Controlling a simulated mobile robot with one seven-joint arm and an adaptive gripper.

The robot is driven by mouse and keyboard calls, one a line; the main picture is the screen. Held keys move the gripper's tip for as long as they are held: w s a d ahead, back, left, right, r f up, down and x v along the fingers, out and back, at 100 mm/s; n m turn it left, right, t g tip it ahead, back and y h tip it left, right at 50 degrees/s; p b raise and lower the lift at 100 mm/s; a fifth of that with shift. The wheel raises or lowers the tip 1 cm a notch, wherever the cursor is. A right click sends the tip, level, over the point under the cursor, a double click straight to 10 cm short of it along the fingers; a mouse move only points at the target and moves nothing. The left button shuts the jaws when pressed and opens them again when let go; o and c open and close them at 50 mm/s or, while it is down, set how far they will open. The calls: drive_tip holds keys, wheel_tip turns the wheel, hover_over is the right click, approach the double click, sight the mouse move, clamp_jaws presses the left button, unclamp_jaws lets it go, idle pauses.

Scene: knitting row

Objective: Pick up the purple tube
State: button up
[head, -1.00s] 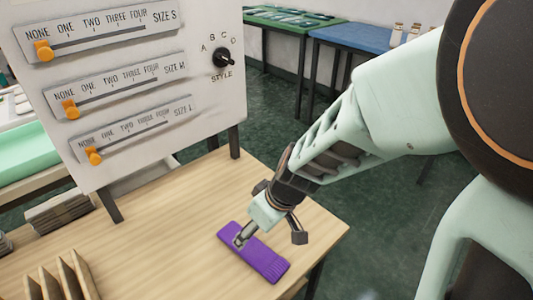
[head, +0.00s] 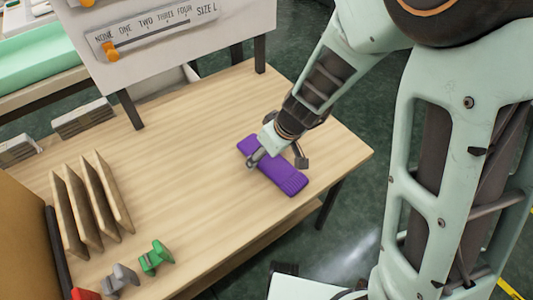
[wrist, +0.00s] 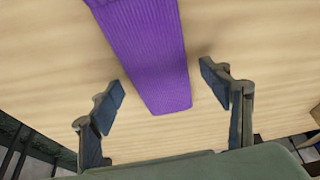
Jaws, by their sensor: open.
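The purple tube (head: 285,177) is a flat, ribbed knitted piece lying on the wooden table (head: 200,190) near its right edge. In the wrist view the purple tube (wrist: 150,50) runs from the top edge down to a squared end between my fingers. My gripper (head: 277,158) is over the tube in the head view and covers part of it. In the wrist view my gripper (wrist: 163,88) is open, with one finger on each side of the tube's near end and bare wood showing between each finger and the cloth.
A white panel with sliders (head: 150,30) stands at the table's back. Wooden dividers (head: 90,205) stand at the left. Green (head: 156,257) and grey (head: 120,279) small pieces lie at the front left. The table's middle is clear.

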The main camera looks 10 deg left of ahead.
drive_tip(key=c, duration=0.9)
drive_tip(key=shift+r, duration=0.2)
drive_tip(key=shift+c, duration=0.3)
